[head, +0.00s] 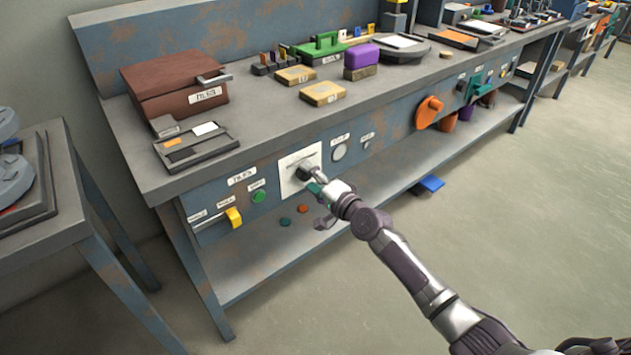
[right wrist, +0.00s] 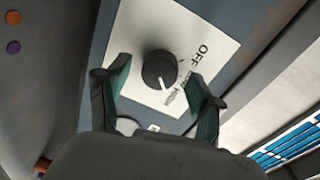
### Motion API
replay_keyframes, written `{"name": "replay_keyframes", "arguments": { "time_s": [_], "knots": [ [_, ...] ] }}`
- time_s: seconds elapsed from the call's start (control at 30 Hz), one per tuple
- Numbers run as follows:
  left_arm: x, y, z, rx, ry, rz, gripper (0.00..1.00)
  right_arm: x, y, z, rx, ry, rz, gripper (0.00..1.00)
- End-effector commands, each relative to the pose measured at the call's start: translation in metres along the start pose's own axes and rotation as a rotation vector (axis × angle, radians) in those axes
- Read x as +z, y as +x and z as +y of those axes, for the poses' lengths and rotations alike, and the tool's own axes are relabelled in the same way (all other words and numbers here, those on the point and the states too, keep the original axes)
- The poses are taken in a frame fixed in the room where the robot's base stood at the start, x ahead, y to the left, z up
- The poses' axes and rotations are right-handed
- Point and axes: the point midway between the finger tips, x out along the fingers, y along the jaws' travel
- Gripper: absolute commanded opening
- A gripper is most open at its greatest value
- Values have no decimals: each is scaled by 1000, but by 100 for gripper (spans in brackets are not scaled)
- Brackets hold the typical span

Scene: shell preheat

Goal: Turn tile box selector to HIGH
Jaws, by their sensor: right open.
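The tile box selector is a dark round knob (right wrist: 157,68) on a white plate (right wrist: 150,25) on the bench's front panel. In the head view the plate (head: 288,184) shows right of a label that seems to read TILES (head: 241,177). A white mark on the knob points down in the right wrist view, near small lettering. OFF (right wrist: 201,48) is readable; the other words are partly hidden or too small to read surely. My right gripper (right wrist: 159,74) is open, its green-padded fingers on either side of the knob with visible gaps. It also shows in the head view (head: 314,184). My left gripper is out of view.
A green button (head: 258,196) and a yellow lever (head: 234,217) lie left of the plate. A round grey button (head: 339,151) and an orange handle (head: 429,112) lie to its right. A brown box (head: 170,80) stands on the bench; a lower shelf (head: 260,255) runs below.

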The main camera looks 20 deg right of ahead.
Motion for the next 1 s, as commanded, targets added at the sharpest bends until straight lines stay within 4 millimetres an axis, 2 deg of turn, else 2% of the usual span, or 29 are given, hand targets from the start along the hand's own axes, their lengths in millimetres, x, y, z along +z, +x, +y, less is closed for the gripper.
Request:
{"name": "replay_keyframes", "arguments": {
  "time_s": [0.17,0.4,0.6,0.77,1.0],
  "knots": [
    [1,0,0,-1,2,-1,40,0,-19,2,2,1,0,66],
    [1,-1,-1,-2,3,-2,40,1,-71,2,5,-1,-1,66],
    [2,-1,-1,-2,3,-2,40,0,-105,1,3,-1,0,66],
    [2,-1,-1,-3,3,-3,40,0,-118,1,2,1,0,66],
    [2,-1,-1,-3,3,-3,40,0,-120,0,1,1,1,66]
  ]
}}
